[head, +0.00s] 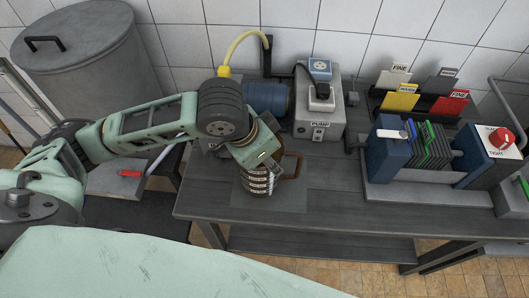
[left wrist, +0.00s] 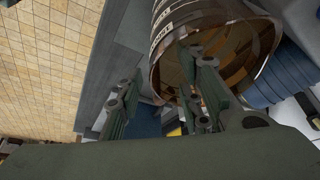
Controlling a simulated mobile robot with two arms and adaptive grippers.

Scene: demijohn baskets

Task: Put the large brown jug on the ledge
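The large brown jug (head: 258,182) stands on a dark square mat (head: 245,203) near the bench's front left corner. It has white graduation bands and a brown handle on its right. My left gripper (head: 266,163) is over the jug and hides much of its top. In the left wrist view the jug's see-through brown wall and open mouth (left wrist: 240,50) fill the upper right. The left gripper's fingers (left wrist: 160,98) are spread wide, with the jug's rim between or just beyond them; contact cannot be told. I cannot tell which surface is the ledge. My right gripper is not in view.
Behind the jug are a blue cylinder (head: 268,98) and a grey pump box (head: 318,110). A filter press (head: 425,145) and coloured cards (head: 400,98) stand at the right. A lidded grey bin (head: 90,60) is at back left. The bench's (head: 345,205) front middle is clear.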

